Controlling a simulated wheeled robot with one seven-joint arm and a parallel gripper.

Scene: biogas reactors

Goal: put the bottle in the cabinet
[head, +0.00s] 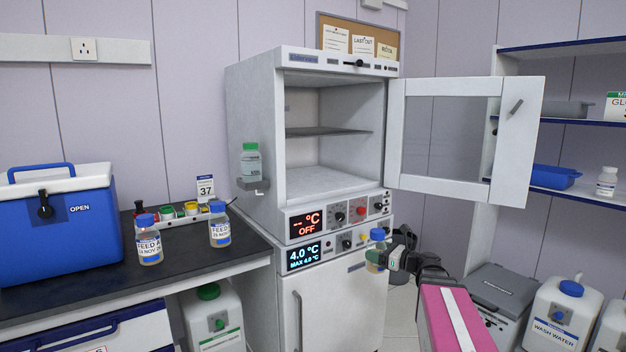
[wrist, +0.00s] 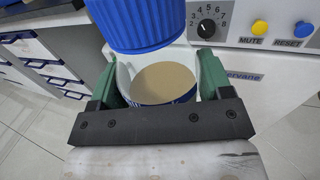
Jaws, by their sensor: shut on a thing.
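My gripper (head: 392,258) is shut on a bottle with a blue cap (head: 377,235), in front of the cabinet's control panels and below the open compartment. In the wrist view the bottle (wrist: 165,82) stands between the green finger pads of my gripper (wrist: 160,88), its ribbed blue cap toward the top. The white cabinet (head: 252,150) has its upper door (head: 515,140) swung open to the right. Its upper compartment shows one shelf (head: 325,131) and looks empty. The lower door (head: 335,305) is shut. The lower display reads 4.0 °C; the upper reads OFF.
Two blue-capped FEED bottles (head: 149,245) (head: 219,228) stand on the black bench (head: 90,275) beside a blue cool box (head: 60,225). A green-capped bottle (head: 250,162) sits on a bracket at the cabinet's left side. Shelves (head: 575,118) and white jugs (head: 560,315) stand at right.

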